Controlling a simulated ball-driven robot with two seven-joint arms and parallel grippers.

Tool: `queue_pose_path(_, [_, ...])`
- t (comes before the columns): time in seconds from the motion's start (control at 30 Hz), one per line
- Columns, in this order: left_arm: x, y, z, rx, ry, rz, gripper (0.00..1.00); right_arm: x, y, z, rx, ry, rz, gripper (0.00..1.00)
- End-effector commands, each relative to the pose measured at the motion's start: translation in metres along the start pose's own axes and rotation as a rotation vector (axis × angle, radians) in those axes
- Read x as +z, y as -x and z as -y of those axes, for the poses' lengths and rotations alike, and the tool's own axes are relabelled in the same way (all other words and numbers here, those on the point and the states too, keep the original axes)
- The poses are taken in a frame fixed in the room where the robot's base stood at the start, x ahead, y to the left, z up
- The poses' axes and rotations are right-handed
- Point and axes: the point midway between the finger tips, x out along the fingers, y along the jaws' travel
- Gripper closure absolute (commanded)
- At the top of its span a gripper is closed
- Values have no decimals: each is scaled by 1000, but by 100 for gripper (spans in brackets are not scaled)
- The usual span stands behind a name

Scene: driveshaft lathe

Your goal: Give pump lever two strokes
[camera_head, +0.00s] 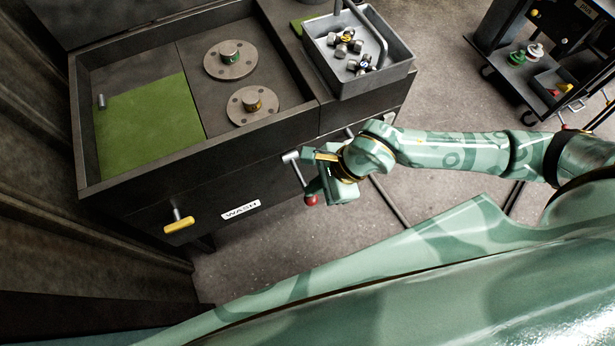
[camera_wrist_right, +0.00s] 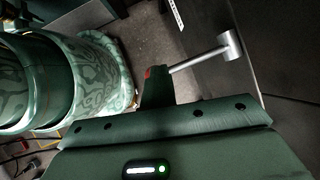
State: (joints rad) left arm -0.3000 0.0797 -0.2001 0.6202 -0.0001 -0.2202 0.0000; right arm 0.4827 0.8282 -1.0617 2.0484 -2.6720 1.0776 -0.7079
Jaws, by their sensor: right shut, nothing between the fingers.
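The pump lever (camera_head: 296,170) sticks out from the front of the dark wash cabinet, right of the WASH label. It has a grey hub, a thin rod and a red knob (camera_head: 311,200) at its low end. My right gripper (camera_head: 316,186) is shut and empty, right at the lever's rod and knob. In the right wrist view the silver hub and rod (camera_wrist_right: 200,59) run to behind my shut fingers (camera_wrist_right: 156,85), and only a bit of red shows there. I cannot tell whether the fingers touch the lever. My left gripper is out of view.
The wash cabinet (camera_head: 150,200) has a yellow handle (camera_head: 180,225) on its front. Its top holds a green mat (camera_head: 150,125) and two round flanges (camera_head: 231,60). A grey basket (camera_head: 345,85) of metal parts sits at its right end. A cart (camera_head: 540,80) stands back right.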

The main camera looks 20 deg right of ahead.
Motion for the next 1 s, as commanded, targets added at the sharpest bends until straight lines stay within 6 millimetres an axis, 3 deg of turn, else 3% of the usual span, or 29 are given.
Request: queue_pose_path(1.0, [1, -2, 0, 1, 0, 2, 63, -7, -9, -8, 4, -2, -1, 100])
